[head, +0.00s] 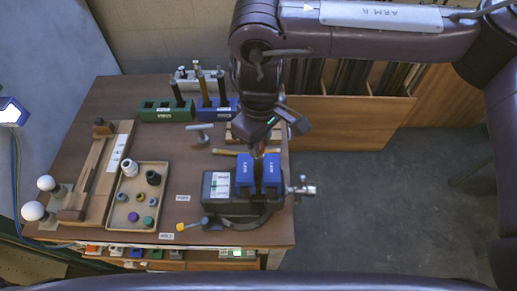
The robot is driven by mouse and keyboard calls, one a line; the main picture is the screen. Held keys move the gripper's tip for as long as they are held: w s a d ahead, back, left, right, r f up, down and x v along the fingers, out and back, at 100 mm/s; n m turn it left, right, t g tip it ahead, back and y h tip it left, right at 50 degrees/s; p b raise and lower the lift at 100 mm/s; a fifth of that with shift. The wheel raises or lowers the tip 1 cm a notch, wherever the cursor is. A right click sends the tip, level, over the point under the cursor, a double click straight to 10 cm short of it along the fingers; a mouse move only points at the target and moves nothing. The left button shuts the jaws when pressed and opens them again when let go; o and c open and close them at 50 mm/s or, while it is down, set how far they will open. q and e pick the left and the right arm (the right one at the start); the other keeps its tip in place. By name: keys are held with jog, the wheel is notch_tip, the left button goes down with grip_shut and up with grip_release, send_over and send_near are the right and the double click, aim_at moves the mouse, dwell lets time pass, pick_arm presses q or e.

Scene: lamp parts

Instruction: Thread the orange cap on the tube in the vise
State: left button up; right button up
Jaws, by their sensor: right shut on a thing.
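The vise (222,187) stands at the right front of the wooden table, with two blue jaw pads and a screw handle on its right side. My right gripper (258,146) points down just above and behind the blue jaws. It is shut on the orange cap (258,152), of which only a small orange patch shows. The tube between the jaws is mostly hidden by the gripper and the pads. I cannot tell whether the cap touches the tube. My left gripper is not in view.
A beige tray (128,226) with several small caps sits left of the vise. Green (150,115) and blue (214,113) racks with upright tubes stand behind. A yellow-handled tool (190,225) lies by the vise. A wooden fixture (75,200) is at the left. A bin of panels stands beyond.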

jog(key=o, duration=0.4)
grip_shut()
jog(key=shift+s+f, duration=0.2)
jog(key=shift+f, duration=0.05)
jog(key=m+p, duration=0.4)
jog(key=m, duration=0.1)
jog(key=shift+s+m, duration=0.1)
jog(key=shift+m, duration=0.8)
jog(key=shift+f, duration=0.1)
